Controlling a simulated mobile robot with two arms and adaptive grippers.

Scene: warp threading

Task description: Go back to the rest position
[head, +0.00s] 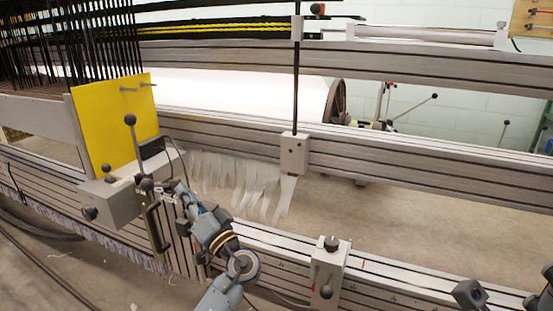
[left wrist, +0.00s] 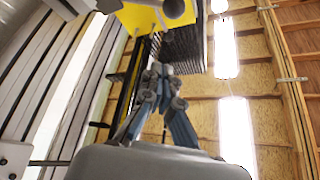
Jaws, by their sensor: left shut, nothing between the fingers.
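My left gripper (head: 178,190) is in the lower left of the head view, beside the grey clamp block (head: 112,203) with black ball-ended levers on the loom's front beam. Its fingers are together with nothing between them. Whether it touches the lever or block cannot be told. In the left wrist view the fingers of the left gripper (left wrist: 162,70) meet at the tips, below the yellow plate (left wrist: 150,15). The yellow plate also stands upright behind the block in the head view (head: 112,115). My right gripper is not seen.
Long grey beams (head: 430,178) cross the view. White strips (head: 240,185) hang beneath the middle beam. A clamp with a black knob (head: 328,270) sits on the front beam. Dark heddles (head: 70,40) fill the upper left. Bare floor (head: 400,225) shows between the beams.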

